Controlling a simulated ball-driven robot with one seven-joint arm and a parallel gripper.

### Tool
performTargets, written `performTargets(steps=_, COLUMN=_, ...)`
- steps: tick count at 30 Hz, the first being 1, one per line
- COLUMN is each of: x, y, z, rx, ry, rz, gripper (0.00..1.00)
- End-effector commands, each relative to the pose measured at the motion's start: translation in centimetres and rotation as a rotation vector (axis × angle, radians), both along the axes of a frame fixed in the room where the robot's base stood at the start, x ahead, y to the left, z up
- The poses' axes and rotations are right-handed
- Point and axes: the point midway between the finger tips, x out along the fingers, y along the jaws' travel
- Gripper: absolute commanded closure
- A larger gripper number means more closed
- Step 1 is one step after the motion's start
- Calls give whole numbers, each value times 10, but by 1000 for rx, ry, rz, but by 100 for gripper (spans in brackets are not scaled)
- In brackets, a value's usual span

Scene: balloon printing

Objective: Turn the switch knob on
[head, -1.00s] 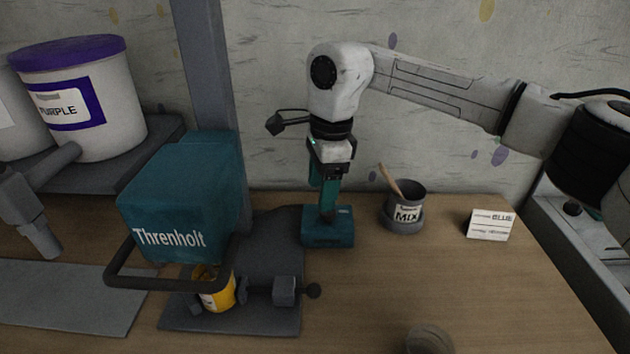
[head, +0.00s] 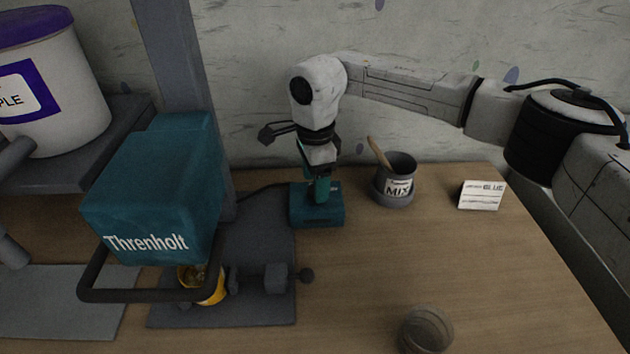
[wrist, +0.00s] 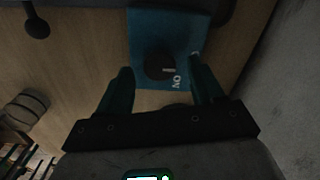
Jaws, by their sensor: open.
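The switch is a teal box (head: 317,218) on the wooden table, below my arm's wrist. In the wrist view, the same teal box (wrist: 198,28) carries a dark round knob (wrist: 158,66) with a pale pointer mark. A white "ON" label sits beside the knob, and another label is partly hidden by a finger. My gripper (wrist: 160,72) is open, pointing down over the box with a teal finger on each side of the knob. I cannot tell whether the fingers touch it. In the head view my gripper (head: 316,190) partly hides the box top, and the knob is hidden.
A teal "Threnholt" machine (head: 150,200) with a dark bar stands left, a yellow can (head: 212,290) beneath it. A clear cup (head: 427,330) is at front. The wall is close behind.

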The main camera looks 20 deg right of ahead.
Motion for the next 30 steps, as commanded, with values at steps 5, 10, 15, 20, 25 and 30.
performTargets(steps=5, x=0, y=0, z=-12, rx=1, ry=1, rz=0, gripper=33)
performTargets(steps=10, x=0, y=0, z=-14, rx=0, ry=0, rz=1, gripper=33)
performTargets(steps=15, x=0, y=0, z=-14, rx=0, ry=0, rz=1, gripper=37)
performTargets(steps=20, x=0, y=0, z=-14, rx=0, ry=0, rz=1, gripper=53)
performTargets(steps=25, x=0, y=0, z=-13, rx=0, ry=0, rz=1, gripper=69)
performTargets(steps=30, x=0, y=0, z=-13, rx=0, ry=0, rz=1, gripper=85)
